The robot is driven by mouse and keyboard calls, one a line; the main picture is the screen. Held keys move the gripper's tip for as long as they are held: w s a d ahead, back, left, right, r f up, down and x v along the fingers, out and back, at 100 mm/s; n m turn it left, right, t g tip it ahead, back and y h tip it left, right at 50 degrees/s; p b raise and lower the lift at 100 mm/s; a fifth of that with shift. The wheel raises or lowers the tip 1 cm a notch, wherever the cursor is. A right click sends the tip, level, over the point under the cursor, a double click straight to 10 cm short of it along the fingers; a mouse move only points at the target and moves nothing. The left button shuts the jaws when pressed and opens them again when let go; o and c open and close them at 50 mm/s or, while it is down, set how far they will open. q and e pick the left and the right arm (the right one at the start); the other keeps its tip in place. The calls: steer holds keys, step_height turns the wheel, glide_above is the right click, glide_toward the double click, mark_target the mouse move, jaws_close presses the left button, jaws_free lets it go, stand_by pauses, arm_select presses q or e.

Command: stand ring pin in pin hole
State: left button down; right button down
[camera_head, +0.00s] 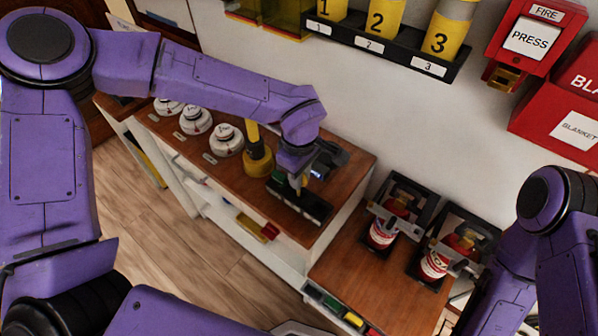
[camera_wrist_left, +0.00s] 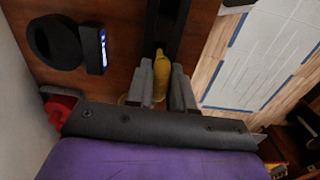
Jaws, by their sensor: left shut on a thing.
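My left gripper (camera_head: 300,180) is over the wooden counter, its fingers pointing down. In the left wrist view its two grey fingers (camera_wrist_left: 163,82) are shut on a yellow piece (camera_wrist_left: 160,72), which looks like the ring pin; its ring is not clear to see. A long black block (camera_head: 300,204) lies on the counter just under the gripper, and also shows in the left wrist view (camera_wrist_left: 166,22). The yellow piece's tip is close to the block; I cannot tell whether it touches or enters it. No pin hole can be made out. My right gripper is out of view.
A yellow post on a round base (camera_head: 258,162) stands left of the gripper, beside white round knobs (camera_head: 226,139). A small device with a lit screen (camera_wrist_left: 93,48) and a black disc (camera_wrist_left: 52,42) are close by. Red bottles (camera_head: 383,232) sit in black holders on the right.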

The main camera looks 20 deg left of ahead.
arm_select(q)
steer(key=shift+f, duration=1.45)
steer(key=c, duration=0.9)
jaws_free()
steer(key=shift+r, duration=0.1)
step_height(320, 180, up, 10)
steer(key=shift+r+b, duration=0.2)
steer(key=shift+b, duration=0.75)
